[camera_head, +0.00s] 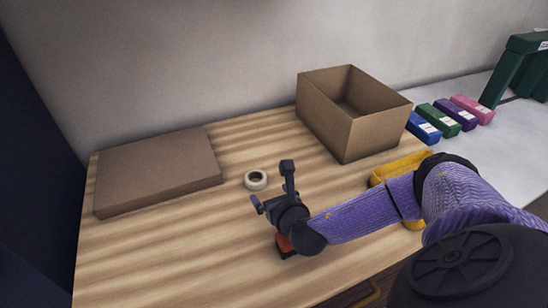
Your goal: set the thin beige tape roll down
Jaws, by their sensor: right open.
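The thin beige tape roll (256,180) lies flat on the wooden table, left of the open cardboard box. My right gripper (272,188) is open, just to the right of the roll and apart from it. Its arm, in a purple cover, comes in from the right. My left gripper is not in view.
An open cardboard box (346,131) stands at the back right. A flat cardboard piece (158,172) lies at the left. A yellow object (392,170) and a red one (283,245) are partly hidden by my arm. Several coloured boxes (440,120) line the right. The front left table is clear.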

